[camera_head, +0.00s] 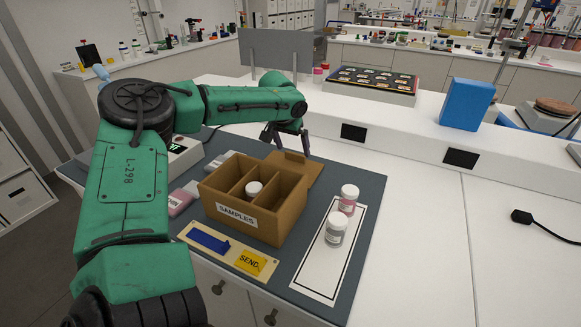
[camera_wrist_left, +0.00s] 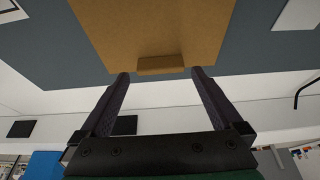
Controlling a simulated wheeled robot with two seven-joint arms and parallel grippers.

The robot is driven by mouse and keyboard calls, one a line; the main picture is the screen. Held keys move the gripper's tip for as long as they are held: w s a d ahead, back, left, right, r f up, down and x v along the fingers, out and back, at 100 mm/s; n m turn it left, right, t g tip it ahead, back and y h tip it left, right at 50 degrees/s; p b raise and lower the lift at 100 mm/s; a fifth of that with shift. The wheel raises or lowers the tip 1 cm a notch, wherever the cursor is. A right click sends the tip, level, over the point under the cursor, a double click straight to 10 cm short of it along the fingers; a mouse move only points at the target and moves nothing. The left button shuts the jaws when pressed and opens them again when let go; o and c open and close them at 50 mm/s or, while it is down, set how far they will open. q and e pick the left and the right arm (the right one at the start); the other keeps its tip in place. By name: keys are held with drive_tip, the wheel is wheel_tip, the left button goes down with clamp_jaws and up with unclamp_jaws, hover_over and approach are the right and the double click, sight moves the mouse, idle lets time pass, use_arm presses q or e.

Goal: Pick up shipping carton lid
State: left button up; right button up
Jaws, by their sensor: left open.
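The brown shipping carton (camera_head: 240,225), labelled SAMPLES, stands on the dark mat with its top open and compartments showing. Its lid (camera_head: 300,168) stretches out from the carton's back side, partly hidden behind the carton. In the left wrist view the lid (camera_wrist_left: 150,30) is a broad brown panel with a small tab (camera_wrist_left: 160,65) at its edge. My left gripper (camera_head: 287,146) is open just behind the lid. In the left wrist view its fingertips (camera_wrist_left: 160,73) lie on either side of the tab, apart from it. I cannot tell their height difference. My right gripper is not in view.
One white-capped jar (camera_head: 254,188) stands in a carton compartment. Two jars, a pink one (camera_head: 348,199) and a pale one (camera_head: 335,229), stand on the white framed sheet (camera_head: 318,270) at right. A SEND card tray (camera_head: 228,252) lies in front. A blue box (camera_head: 467,103) stands behind on the ledge.

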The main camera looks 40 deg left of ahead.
sight(294, 155)
use_arm(q)
drive_tip(key=x, duration=0.3)
drive_tip(key=shift+s+p, duration=0.2)
drive_tip(key=shift+p, duration=0.1)
drive_tip(key=shift+w+f, duration=0.25)
drive_tip(key=shift+f, duration=0.2)
drive_tip(key=shift+r, duration=0.1)
drive_tip(key=c, duration=1.1)
